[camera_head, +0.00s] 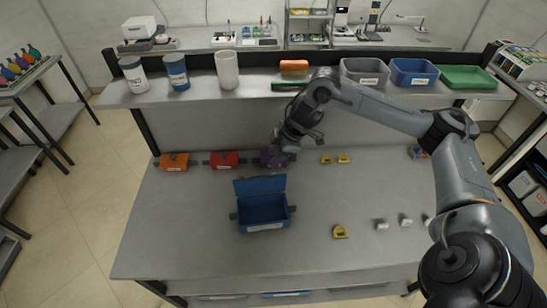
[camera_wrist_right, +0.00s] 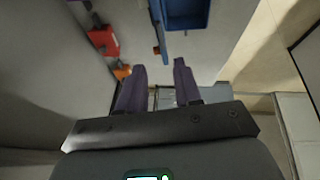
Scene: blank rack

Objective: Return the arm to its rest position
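My right arm reaches in from the right over the table. Its gripper (camera_head: 284,143) is near the back middle of the table, above or in front of a purple item (camera_head: 271,159) that it partly hides. In the right wrist view the two fingers of the gripper (camera_wrist_right: 158,80) are apart, with nothing seen between them. My left arm and gripper are not in view.
An open blue box (camera_head: 263,227) stands mid-table. A red box (camera_head: 224,160) and an orange box (camera_head: 174,161) sit at the back left. Yellow pieces (camera_head: 340,232) and small white pieces (camera_head: 405,220) lie right. A raised shelf (camera_head: 205,98) holds cups and bins.

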